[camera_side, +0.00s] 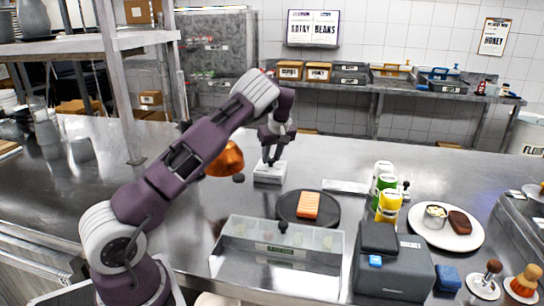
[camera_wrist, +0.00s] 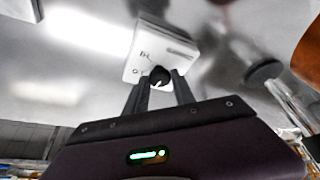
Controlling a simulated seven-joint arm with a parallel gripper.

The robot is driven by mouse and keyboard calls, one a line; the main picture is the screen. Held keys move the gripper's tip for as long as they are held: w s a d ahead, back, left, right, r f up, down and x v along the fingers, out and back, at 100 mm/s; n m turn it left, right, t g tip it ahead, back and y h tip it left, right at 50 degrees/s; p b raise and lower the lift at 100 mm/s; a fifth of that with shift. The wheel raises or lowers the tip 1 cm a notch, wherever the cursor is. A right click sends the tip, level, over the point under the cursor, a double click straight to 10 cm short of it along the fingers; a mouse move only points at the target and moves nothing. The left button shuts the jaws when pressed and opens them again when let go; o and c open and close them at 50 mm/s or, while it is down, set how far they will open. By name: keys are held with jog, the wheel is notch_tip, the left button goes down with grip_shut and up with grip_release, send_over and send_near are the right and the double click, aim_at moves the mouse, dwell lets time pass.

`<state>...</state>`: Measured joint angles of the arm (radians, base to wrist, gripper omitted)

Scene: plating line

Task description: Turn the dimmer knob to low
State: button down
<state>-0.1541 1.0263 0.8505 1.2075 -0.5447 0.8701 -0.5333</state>
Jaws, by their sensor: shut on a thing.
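A small white dimmer box (camera_side: 270,174) stands on the steel counter below my gripper (camera_side: 271,158). In the wrist view the box (camera_wrist: 146,44) has dark markings on its top face, too blurred to read surely. The black dimmer knob (camera_wrist: 159,74) sits near one edge of that face, with a light mark on it. My gripper (camera_wrist: 160,84) points down at the box, and its two fingers are shut on the knob, one on each side. In the side view the fingers hide the knob.
A black plate (camera_side: 289,211) with an orange slab (camera_side: 308,205) lies in front of the box. A clear bin (camera_side: 240,258) stands nearer, with a grey machine (camera_side: 393,270) to its right. Bottles (camera_side: 388,205) and a white plate (camera_side: 465,238) stand right. The counter behind is clear.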

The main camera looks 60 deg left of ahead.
jog(key=m, duration=0.1)
jog(key=m+t, duration=0.1)
jog(key=m, duration=0.1)
jog(key=m+t, duration=0.1)
jog(key=m, duration=0.1)
jog(key=shift+s+a+h, duration=0.15)
jog(key=shift+s+h, duration=0.1)
jog(key=shift+h, duration=0.15)
jog(key=shift+a+m+t+h, duration=0.1)
jog(key=shift+m+t+h, duration=0.25)
jog(key=shift+m, duration=0.9)
jog(key=shift+m+t+h, duration=0.35)
jog(key=shift+m, duration=0.9)
jog(key=shift+s, duration=0.1)
jog(key=c, duration=1.1)
grip_release()
jog(key=shift+o, duration=0.2)
jog(key=v, duration=0.7)
